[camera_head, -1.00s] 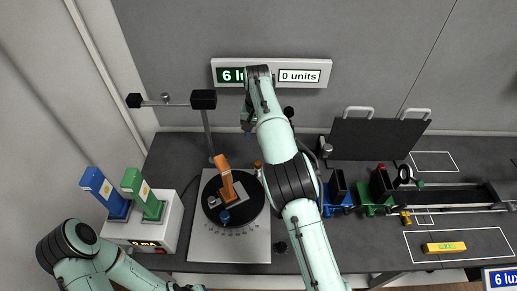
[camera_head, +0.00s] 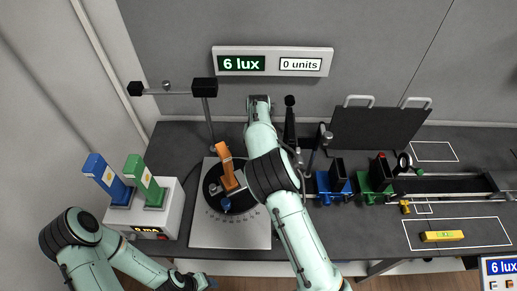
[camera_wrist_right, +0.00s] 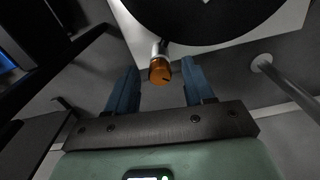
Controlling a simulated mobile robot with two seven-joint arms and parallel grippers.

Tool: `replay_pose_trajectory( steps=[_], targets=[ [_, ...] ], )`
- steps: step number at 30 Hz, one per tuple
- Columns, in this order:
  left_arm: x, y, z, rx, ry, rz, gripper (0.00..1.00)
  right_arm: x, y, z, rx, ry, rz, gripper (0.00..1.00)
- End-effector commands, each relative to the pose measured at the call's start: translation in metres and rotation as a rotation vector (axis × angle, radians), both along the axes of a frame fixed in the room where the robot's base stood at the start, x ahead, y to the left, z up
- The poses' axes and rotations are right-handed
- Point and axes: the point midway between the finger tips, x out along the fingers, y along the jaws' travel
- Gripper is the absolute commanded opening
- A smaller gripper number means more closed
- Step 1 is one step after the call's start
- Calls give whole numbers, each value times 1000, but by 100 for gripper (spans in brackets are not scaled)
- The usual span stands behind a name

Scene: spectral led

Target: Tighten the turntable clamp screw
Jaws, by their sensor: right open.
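My arm hides the knob and right gripper in the head view. My left gripper (camera_head: 203,281) is low near the front edge, its jaws unclear.
A lamp stand (camera_head: 207,110) rises behind the turntable. A supply box (camera_head: 142,222) with blue and green switches stands left. Right are a black panel (camera_head: 375,138), blue and green carriages (camera_head: 374,186) on a rail and a yellow block (camera_head: 442,236). The display reads 6 lux (camera_head: 241,63).

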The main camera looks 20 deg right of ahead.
Motion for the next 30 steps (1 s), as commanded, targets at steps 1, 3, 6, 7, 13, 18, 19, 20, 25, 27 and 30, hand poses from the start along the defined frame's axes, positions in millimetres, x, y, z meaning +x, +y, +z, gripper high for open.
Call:
replay_pose_trajectory(
  steps=[1,3,6,7,13,18,19,20,25,27,30],
  targets=[
    [0,0,0,0,0,0,54,0,0,0,0,0,0,53],
    [0,0,0,0,0,0,54,0,0,0,0,0,0,53],
    [0,0,0,0,0,0,54,0,0,0,0,0,0,46],
    [0,0,0,0,0,0,54,0,0,0,0,0,0,36],
    [0,0,0,0,0,0,54,0,0,0,0,0,0,0],
    [0,0,0,0,0,0,54,0,0,1,0,0,-11,0],
    [0,0,0,0,0,0,54,0,0,1,0,0,-16,0],
    [0,0,0,0,0,0,54,0,0,1,0,0,-23,0],
    [0,0,0,0,0,0,54,0,0,1,2,-1,-95,0],
    [0,0,0,0,0,0,54,0,0,1,2,-1,-140,0],
    [0,0,0,0,0,0,54,1,0,1,2,-1,-218,0]
  ],
)
